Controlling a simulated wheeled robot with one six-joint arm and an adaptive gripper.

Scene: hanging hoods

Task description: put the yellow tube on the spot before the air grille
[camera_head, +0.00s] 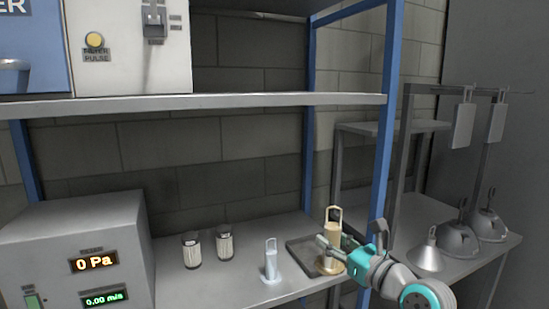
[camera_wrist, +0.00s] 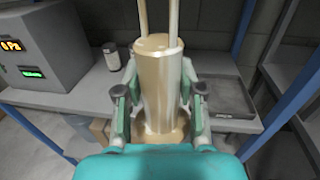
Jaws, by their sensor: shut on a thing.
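The yellow tube (camera_head: 333,229), a tan-gold cylinder with a loop handle on top and a wider round base, is upright in my gripper (camera_head: 328,252). In the wrist view the tube (camera_wrist: 160,85) stands between the two fingers of my gripper (camera_wrist: 160,92), which are shut on it from both sides. In the head view its base overlaps the right part of a dark square tray (camera_head: 297,245); whether it touches anything below, I cannot tell. The tray (camera_wrist: 228,98) shows right of the tube in the wrist view. I cannot make out an air grille or a marked spot.
A pale tube with a handle (camera_head: 270,262) stands left of the tray. Two filter canisters (camera_head: 192,250) stand farther left, beside a grey box with displays (camera_head: 75,250). A blue post (camera_head: 386,130) rises close by my arm. Metal hoods (camera_head: 458,240) sit on the right bench.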

